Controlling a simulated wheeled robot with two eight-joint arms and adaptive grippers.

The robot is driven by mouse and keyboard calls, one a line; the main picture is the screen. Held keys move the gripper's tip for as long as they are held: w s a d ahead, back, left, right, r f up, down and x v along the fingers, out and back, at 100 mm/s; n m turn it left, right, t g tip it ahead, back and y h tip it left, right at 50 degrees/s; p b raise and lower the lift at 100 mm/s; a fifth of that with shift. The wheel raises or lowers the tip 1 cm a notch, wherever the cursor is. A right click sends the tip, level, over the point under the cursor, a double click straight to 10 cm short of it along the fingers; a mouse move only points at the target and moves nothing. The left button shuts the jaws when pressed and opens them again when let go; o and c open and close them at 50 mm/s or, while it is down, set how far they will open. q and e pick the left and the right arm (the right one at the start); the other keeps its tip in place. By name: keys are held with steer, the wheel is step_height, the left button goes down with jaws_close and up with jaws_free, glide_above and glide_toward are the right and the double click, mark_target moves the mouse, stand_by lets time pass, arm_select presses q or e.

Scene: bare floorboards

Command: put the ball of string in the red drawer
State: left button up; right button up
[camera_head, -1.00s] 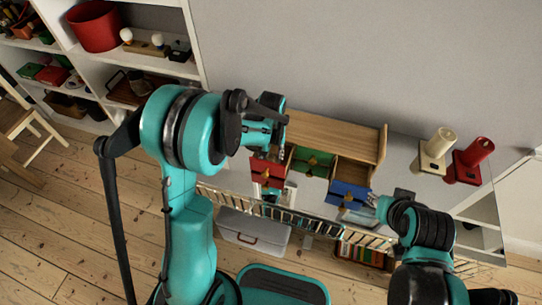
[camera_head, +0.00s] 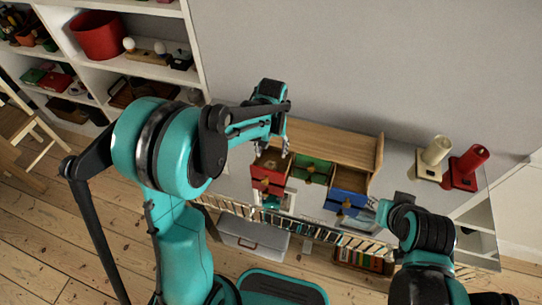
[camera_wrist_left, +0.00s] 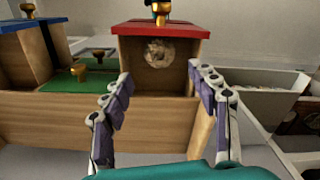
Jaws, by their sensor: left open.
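The red drawer (camera_head: 267,174) stands pulled out at the left end of the small wooden drawer cabinet. In the left wrist view, the red drawer (camera_wrist_left: 126,29) is seen from the cabinet side. The pale ball of string (camera_wrist_left: 160,53) appears inside it, near the inner face of its front. My left gripper (camera_head: 284,148) is over the cabinet by this drawer. In the wrist view its fingers (camera_wrist_left: 158,80) are spread, with nothing between them, apart from the ball. My right gripper (camera_head: 376,207) is by the blue drawer (camera_head: 348,181); its fingers are too small to read.
The green drawer (camera_head: 312,171) is between the red and blue ones. A rack with rails runs along the front. Bare wall is behind.

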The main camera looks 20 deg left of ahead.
arm_select(q)
steer(key=s+a+r+m+t, duration=0.1)
steer(key=s+r+t, duration=0.2)
steer(key=s+r, duration=0.6)
steer(key=s+a+r+m+t, duration=0.1)
steer(key=s+r+t, duration=0.2)
steer(key=s, duration=0.4)
steer(key=shift+s+a+r+m+t+p, duration=0.2)
steer(key=shift+a+m+t+p, duration=0.15)
steer(key=shift+t, duration=0.25)
steer(key=shift+f+b, duration=0.9)
steer(key=shift+b, duration=0.05)
